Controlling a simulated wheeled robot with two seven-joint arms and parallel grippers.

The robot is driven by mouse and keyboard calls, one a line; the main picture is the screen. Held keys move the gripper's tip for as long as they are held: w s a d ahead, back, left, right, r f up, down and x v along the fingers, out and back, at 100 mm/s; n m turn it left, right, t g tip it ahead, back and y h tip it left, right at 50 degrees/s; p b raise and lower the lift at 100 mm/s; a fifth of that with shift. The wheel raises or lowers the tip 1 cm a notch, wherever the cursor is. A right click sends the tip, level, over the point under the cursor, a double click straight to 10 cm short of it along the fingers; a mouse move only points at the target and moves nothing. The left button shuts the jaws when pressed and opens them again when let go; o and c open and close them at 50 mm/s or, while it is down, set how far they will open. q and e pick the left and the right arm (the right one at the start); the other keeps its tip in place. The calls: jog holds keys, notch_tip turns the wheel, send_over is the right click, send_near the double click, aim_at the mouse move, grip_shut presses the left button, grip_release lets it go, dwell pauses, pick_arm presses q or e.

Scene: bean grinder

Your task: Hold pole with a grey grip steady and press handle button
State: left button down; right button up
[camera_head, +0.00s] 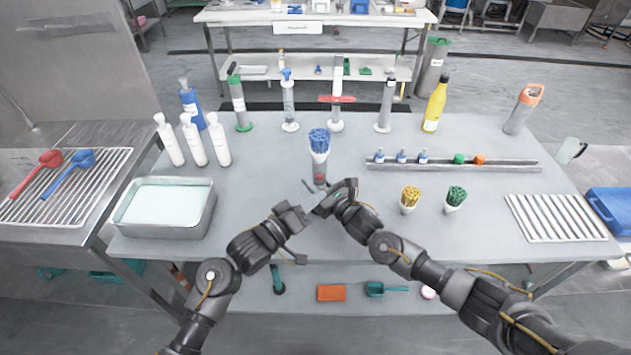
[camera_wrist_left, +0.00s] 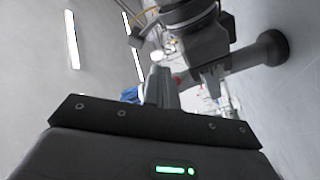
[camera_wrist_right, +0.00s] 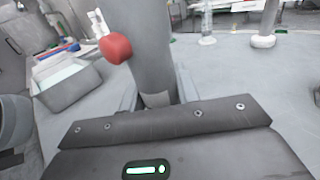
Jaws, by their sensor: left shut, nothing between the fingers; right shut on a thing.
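A grey upright pole (camera_head: 319,172) with a red button (camera_head: 320,180) stands at the middle of the table. A white cup with blue sticks (camera_head: 319,140) shows directly above it; whether they are joined I cannot tell. My right gripper (camera_head: 327,194) is shut on the pole. In the right wrist view the pole (camera_wrist_right: 140,45) rises between its fingers, and the red button (camera_wrist_right: 115,47) sticks out to the left. My left gripper (camera_head: 314,192) is shut and empty, close to the right one. In the left wrist view the red button (camera_wrist_left: 176,79) is partly hidden behind the left fingers.
Pole-like tools with green (camera_head: 238,100), blue (camera_head: 289,100), red (camera_head: 336,100) and grey (camera_head: 385,105) parts stand at the back. White bottles (camera_head: 193,140) and a metal tray (camera_head: 164,207) are on the left. Cups with yellow (camera_head: 410,200) and green (camera_head: 456,199) sticks stand on the right.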

pick_arm(q)
jog(key=shift+w, duration=1.65)
jog(key=shift+w, duration=0.15)
dwell(0.7)
jog(key=shift+w, duration=0.35)
dwell(0.3)
jog(key=shift+s, duration=0.5)
jog(key=shift+s, duration=0.1)
jog(key=s, duration=0.6)
dwell(0.4)
